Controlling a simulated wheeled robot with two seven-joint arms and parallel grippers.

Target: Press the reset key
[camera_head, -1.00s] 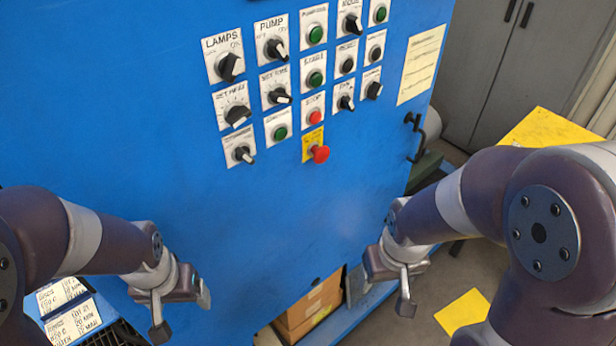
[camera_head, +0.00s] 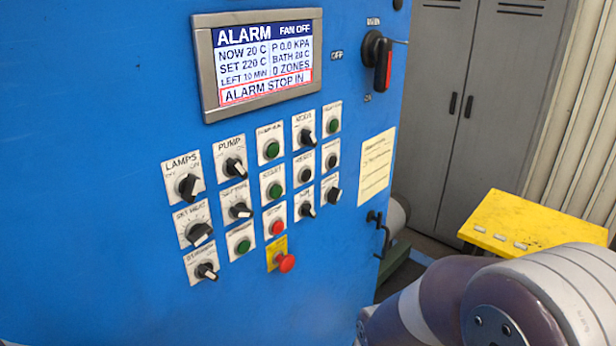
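The blue furnace panel (camera_head: 110,80) carries rows of labelled knobs and buttons. A black round button (camera_head: 305,174) in the middle row has a small label that seems to read RESET, though it is blurred. Another black button (camera_head: 331,160) is to its right, and a green button (camera_head: 275,190) is to its left. Neither gripper shows. Only part of my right arm is in view at the lower right, apart from the buttons in the picture.
A red mushroom button (camera_head: 286,262) sticks out on a yellow plate below the keys. A yellow table (camera_head: 530,222) and grey cabinet (camera_head: 450,60) stand beyond.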

